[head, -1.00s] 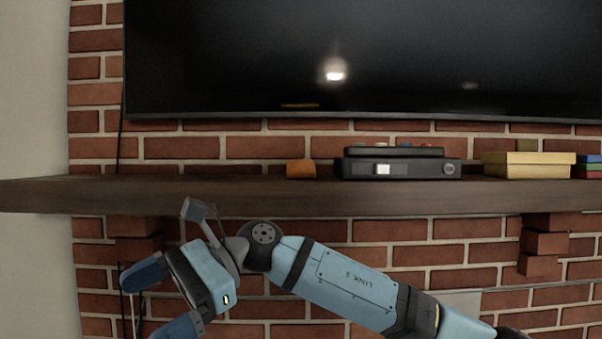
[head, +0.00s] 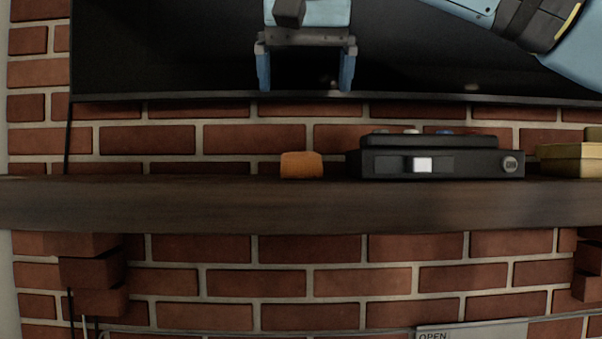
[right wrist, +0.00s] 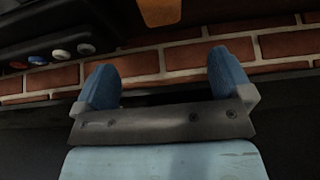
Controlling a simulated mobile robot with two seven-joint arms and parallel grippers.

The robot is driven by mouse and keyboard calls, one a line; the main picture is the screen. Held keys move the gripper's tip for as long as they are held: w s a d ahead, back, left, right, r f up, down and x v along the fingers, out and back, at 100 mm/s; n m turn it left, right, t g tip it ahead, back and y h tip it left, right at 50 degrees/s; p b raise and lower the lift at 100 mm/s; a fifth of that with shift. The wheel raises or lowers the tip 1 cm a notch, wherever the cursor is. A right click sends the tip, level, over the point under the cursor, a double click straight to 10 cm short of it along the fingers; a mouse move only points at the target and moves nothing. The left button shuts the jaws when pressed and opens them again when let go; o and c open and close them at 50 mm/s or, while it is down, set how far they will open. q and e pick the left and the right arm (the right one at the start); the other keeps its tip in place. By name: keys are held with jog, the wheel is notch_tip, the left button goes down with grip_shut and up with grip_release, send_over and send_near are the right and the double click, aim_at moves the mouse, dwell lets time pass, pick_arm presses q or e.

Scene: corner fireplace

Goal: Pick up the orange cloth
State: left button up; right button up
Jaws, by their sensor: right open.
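The orange cloth (head: 301,165) is a small folded block on the dark wooden mantel shelf (head: 200,205), left of a black console. In the right wrist view the cloth (right wrist: 160,10) shows at the top edge, partly cut off, beyond and between the fingers. My right gripper (head: 306,82) is above the cloth in the head view, in front of the television, with its blue fingers pointing down. It is open and empty, apart from the cloth. In the right wrist view the gripper (right wrist: 165,78) shows its two fingers spread apart. My left gripper is not in view.
The black console (head: 440,163) with colored buttons on top sits just right of the cloth. A yellow box (head: 572,158) is farther right. The television (head: 180,50) hangs above the shelf on a brick wall. The shelf left of the cloth is clear.

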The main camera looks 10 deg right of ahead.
aim_at(302, 154)
jog(key=x, duration=0.6)
jog(key=shift+s+f, duration=0.15)
jog(key=shift+s, duration=0.3)
jog(key=shift+w+f, duration=0.3)
jog(key=shift+f+p, duration=0.3)
jog(key=shift+p, duration=0.15)
jog(key=x, duration=0.3)
jog(key=shift+w+a+f+p, duration=0.1)
jog(key=shift+w+f+p, duration=0.2)
jog(key=shift+w+p, duration=0.1)
jog(key=shift+w+f, duration=0.3)
jog(key=shift+s+r, duration=0.1)
jog(key=shift+s, duration=0.15)
jog(key=shift+c, duration=0.4)
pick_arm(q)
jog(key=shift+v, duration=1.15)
pick_arm(e)
jog(key=c, duration=0.9)
